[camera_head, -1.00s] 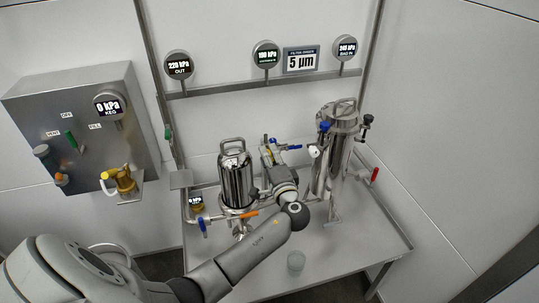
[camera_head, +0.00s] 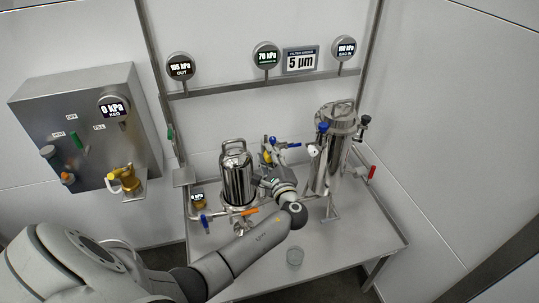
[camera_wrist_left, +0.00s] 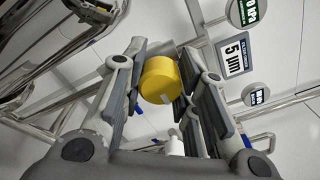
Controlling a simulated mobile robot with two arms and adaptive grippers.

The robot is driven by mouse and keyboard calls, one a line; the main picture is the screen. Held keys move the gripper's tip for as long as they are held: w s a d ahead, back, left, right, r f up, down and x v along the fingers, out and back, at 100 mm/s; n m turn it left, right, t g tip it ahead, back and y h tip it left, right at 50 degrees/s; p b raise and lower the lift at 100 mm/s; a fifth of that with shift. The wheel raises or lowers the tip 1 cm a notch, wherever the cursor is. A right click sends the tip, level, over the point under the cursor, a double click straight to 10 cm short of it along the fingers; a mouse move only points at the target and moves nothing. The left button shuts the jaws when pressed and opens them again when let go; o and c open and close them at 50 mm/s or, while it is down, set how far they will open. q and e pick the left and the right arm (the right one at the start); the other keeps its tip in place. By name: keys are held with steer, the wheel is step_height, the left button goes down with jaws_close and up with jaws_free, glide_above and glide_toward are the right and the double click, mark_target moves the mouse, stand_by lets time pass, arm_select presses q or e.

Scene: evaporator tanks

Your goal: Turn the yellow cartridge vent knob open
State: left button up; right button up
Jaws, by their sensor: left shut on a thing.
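The yellow cartridge vent knob (camera_wrist_left: 160,80) is a short round cylinder, seen close up in the left wrist view. It sits between the two fingers of my left gripper (camera_wrist_left: 163,82), which is shut on it. A pale mark shows on the knob's lower right side. In the head view my left gripper (camera_head: 268,183) reaches in beside the polished steel cartridge housing (camera_head: 237,175), on its right. The knob is hard to make out there. My right gripper is not in view.
A taller steel filter housing (camera_head: 334,150) stands at the right of the steel table (camera_head: 345,240). Blue-handled valves and pipes stand close behind my gripper. A grey control box (camera_head: 85,125) hangs at left.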

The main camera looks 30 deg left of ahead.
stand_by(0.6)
arm_select(q)
steer(key=o, duration=1.1)
steer(key=shift+c, duration=0.2)
steer(key=v, duration=1.2)
steer(key=shift+w+d, duration=0.1)
